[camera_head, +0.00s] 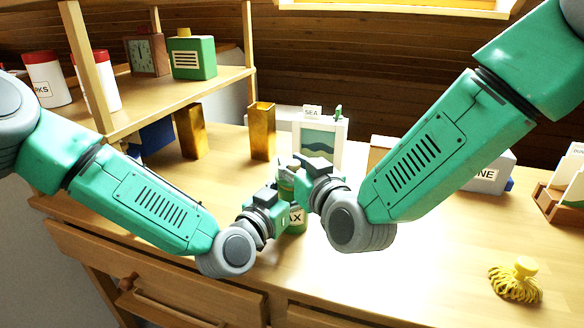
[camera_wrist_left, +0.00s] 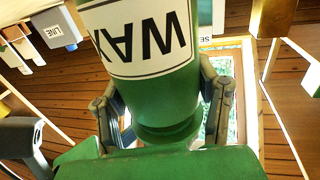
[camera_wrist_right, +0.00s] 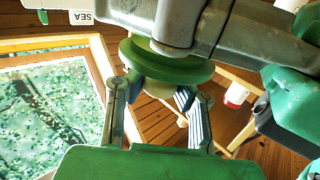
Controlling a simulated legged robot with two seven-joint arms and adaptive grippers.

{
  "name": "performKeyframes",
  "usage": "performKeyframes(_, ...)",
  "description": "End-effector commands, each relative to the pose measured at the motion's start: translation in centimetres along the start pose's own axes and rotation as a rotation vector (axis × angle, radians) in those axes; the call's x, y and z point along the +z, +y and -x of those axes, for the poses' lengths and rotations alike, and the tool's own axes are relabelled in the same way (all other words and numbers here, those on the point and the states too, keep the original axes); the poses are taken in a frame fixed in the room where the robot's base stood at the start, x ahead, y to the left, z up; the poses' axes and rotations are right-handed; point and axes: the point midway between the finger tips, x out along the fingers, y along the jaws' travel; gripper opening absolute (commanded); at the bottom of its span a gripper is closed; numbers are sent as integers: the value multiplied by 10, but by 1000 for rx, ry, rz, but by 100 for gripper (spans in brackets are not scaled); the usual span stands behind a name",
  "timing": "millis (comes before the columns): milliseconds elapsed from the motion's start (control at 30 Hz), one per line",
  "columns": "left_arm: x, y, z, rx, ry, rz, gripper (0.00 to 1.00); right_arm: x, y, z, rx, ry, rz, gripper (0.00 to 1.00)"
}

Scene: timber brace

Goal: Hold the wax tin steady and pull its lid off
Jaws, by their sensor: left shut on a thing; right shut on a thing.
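The wax tin (camera_head: 297,219) is green with a white label and stands near the middle of the wooden desk, partly hidden by my grippers. In the left wrist view the tin (camera_wrist_left: 145,40) fills the space between the fingers of my left gripper (camera_wrist_left: 163,100), which is shut on its body. The green lid shows as a round disc (camera_wrist_right: 165,62) in the right wrist view. My right gripper (camera_wrist_right: 160,98) is shut on the lid. In the head view my right gripper (camera_head: 303,172) is at the tin's top. I cannot tell whether the lid is seated or apart.
A shelf (camera_head: 180,98) with several containers is at the left. A yellow brush (camera_head: 516,280) lies at the front right. The desk's right front is mostly clear.

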Motion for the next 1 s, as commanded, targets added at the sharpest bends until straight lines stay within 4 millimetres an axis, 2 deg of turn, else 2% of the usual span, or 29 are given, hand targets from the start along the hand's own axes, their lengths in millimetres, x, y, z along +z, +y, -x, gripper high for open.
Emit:
performKeyframes(300,0,0,0,0,0,0,4,-10,0,1,0,0,-1,0)
performKeyframes(667,0,0,0,0,0,0,4,-12,0,1,0,0,0,0)
performKeyframes(1000,0,0,0,0,0,0,4,-48,1,3,1,2,0,0)
